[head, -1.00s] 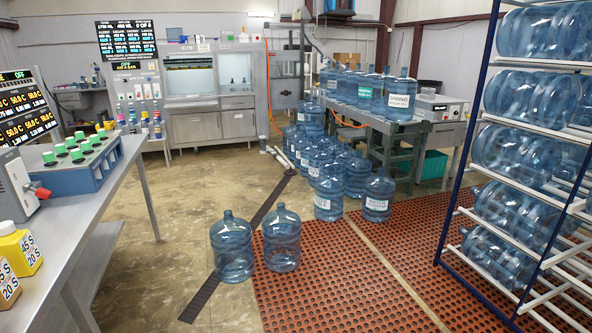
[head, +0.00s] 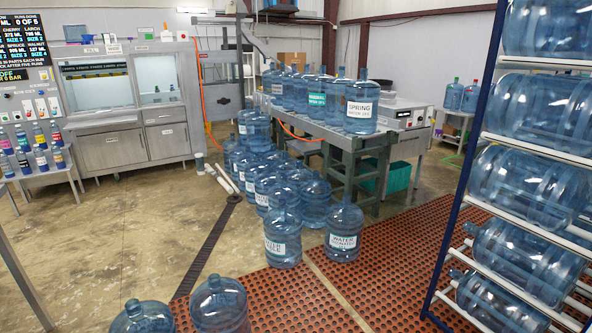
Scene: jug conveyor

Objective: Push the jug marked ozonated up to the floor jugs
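Several blue jugs stand on the steel conveyor (head: 335,134). The nearest has a white label reading spring (head: 359,105). The jug just behind it has a teal label (head: 311,102), too small to read surely. A group of floor jugs (head: 255,130) stands upright left of the conveyor. At its near end are two labelled jugs, one on the left (head: 283,225) and one on the right (head: 343,225). Both labels seem to begin with water; their lower lines are unclear. I cannot tell which jug is marked ozonated. My gripper is not in view.
Two unlabelled jugs stand at the front, one on the left (head: 142,318) and one on the right (head: 220,305). A jug rack (head: 463,150) stands at right. Red perforated mats (head: 390,270) cover the floor before it. Concrete floor (head: 130,230) at left is mostly clear.

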